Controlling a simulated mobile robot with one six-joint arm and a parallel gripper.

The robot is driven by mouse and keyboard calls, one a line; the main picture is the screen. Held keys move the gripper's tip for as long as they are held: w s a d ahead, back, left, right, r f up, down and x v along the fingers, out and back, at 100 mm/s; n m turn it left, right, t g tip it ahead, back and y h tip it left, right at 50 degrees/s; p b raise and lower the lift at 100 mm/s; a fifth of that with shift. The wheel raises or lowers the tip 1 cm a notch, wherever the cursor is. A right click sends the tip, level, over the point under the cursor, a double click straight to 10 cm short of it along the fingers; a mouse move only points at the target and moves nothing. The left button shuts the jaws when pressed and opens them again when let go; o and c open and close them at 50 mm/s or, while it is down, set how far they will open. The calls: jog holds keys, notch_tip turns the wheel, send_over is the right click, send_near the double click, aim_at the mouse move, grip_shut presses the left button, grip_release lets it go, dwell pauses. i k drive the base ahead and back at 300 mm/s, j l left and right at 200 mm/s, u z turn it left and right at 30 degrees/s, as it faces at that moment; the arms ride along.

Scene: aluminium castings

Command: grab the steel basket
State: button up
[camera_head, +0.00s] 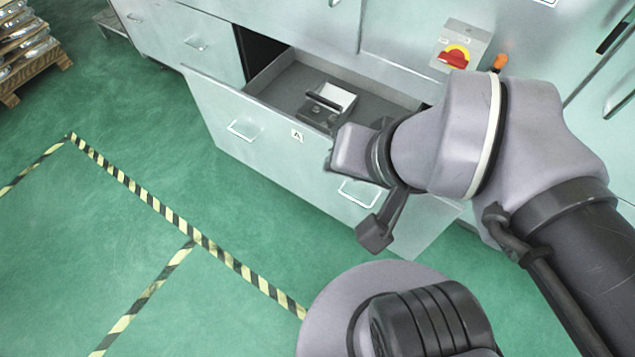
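A small bright metal container, which looks like the steel basket (338,97), sits inside the open drawer (262,140) marked A.
The grey cabinet (300,22) stands behind the drawer, with a red rotary switch (455,57) on a yellow plate at the right. A wooden pallet (38,77) with castings is at the far left. The green floor (130,240) with striped tape is clear.

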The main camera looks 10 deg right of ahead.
aim_at(331, 98)
jog(key=i+j, duration=0.25)
jog(key=i, duration=0.2)
jog(key=i+j+u, duration=0.1)
jog(key=i, duration=0.35)
jog(key=i+j, duration=0.3)
jog(key=i, duration=0.15)
jog(key=j+u, duration=0.05)
